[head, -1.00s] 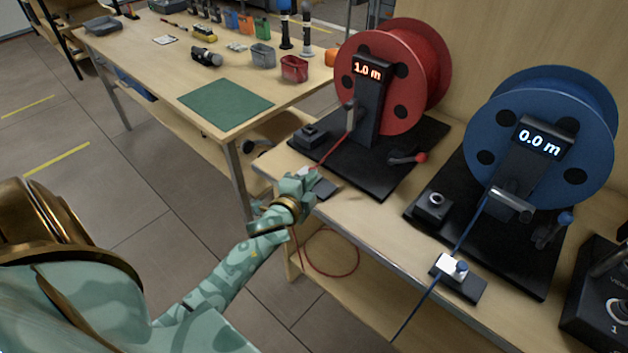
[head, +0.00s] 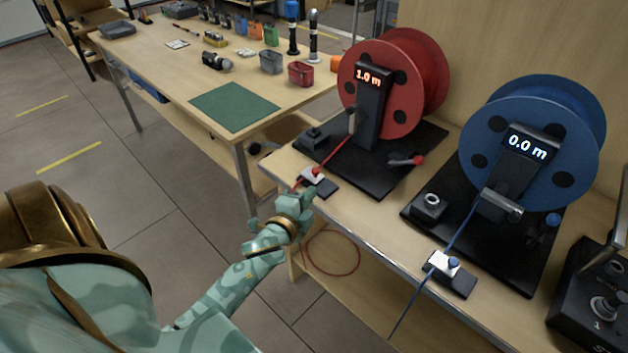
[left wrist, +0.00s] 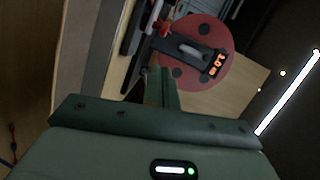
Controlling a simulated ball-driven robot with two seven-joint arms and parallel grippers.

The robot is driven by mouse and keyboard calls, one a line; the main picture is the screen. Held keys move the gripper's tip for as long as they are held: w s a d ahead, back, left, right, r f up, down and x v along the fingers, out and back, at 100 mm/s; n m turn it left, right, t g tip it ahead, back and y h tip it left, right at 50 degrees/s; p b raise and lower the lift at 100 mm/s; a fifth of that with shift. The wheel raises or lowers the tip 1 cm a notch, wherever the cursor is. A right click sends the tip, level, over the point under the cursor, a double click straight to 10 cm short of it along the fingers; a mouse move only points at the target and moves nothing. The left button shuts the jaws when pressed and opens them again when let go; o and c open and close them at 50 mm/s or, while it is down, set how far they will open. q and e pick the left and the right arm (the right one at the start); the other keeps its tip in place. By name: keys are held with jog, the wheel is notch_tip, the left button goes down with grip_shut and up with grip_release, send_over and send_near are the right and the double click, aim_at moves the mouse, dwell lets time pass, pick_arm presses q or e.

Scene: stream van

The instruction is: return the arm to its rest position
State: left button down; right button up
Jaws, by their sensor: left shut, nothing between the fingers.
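My left arm comes in from the left in the head view. In the left wrist view the shut gripper (left wrist: 161,80) points toward the red reel (left wrist: 205,50). The red reel (head: 400,85) reads 1.0 m, and its red cable (head: 336,152) runs to the block. A loop of red cable (head: 333,252) hangs below the bench edge. My right gripper is in neither view.
The blue reel (head: 533,140) reads 0.0 m; its cable passes a white-topped block (head: 444,263) and hangs over the edge. A second table with a green mat (head: 235,106) and several small items stands behind. Open floor (head: 130,200) lies at left.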

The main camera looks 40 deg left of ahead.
pick_arm(q)
jog(key=v, duration=0.6)
jog(key=shift+p, duration=0.4)
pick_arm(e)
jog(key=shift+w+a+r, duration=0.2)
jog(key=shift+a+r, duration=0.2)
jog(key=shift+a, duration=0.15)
pick_arm(q)
jog(key=shift+d+r, duration=0.15)
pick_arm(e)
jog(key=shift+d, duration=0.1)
